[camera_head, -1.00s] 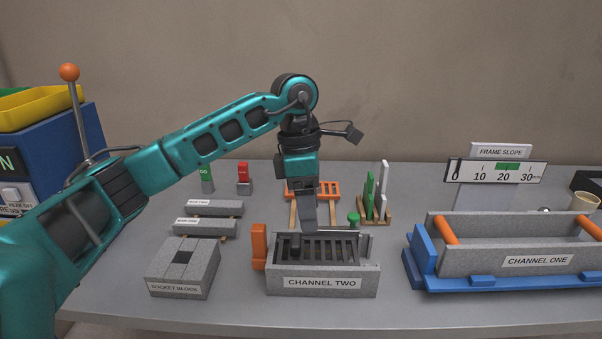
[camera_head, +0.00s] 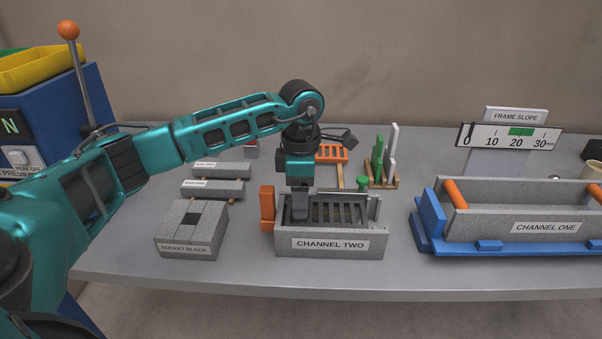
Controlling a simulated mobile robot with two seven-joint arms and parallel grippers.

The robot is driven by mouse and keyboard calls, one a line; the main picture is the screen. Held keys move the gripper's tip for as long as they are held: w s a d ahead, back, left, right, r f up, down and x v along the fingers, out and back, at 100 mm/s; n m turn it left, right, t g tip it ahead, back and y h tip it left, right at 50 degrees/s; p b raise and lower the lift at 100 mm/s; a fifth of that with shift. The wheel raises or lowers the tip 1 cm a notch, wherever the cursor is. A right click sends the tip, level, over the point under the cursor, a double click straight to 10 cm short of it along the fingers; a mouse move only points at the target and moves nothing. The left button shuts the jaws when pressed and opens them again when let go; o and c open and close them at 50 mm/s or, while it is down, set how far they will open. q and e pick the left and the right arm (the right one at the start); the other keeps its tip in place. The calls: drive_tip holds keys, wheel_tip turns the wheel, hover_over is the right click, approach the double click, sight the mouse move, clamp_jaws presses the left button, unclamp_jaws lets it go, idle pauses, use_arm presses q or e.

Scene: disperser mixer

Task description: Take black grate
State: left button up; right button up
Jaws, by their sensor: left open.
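The black grate (camera_head: 338,213) lies in the top of the grey stone block marked CHANNEL TWO (camera_head: 330,244), with its dark bars and slots showing. My left gripper (camera_head: 300,214) points straight down at the left end of the grate. It is open, and its fingertips are at the grate's level; I cannot tell whether they touch it. The gripper hides the left part of the grate. My right gripper is out of view.
An orange block (camera_head: 267,208) stands at the channel's left end. The socket block (camera_head: 191,229) is farther left. An orange grate (camera_head: 331,153) and a rack of green and white pieces (camera_head: 384,160) stand behind. Blue-framed CHANNEL ONE (camera_head: 520,228) is at right.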

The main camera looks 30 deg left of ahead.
use_arm(q)
drive_tip(key=shift+f, duration=0.75)
drive_tip(key=shift+c, duration=0.2)
drive_tip(key=c, duration=0.9)
drive_tip(key=o, duration=0.7)
drive_tip(key=c, duration=0.5)
drive_tip(key=shift+s+d, duration=0.1)
drive_tip(key=shift+s, duration=0.05)
drive_tip(key=shift+r, duration=0.15)
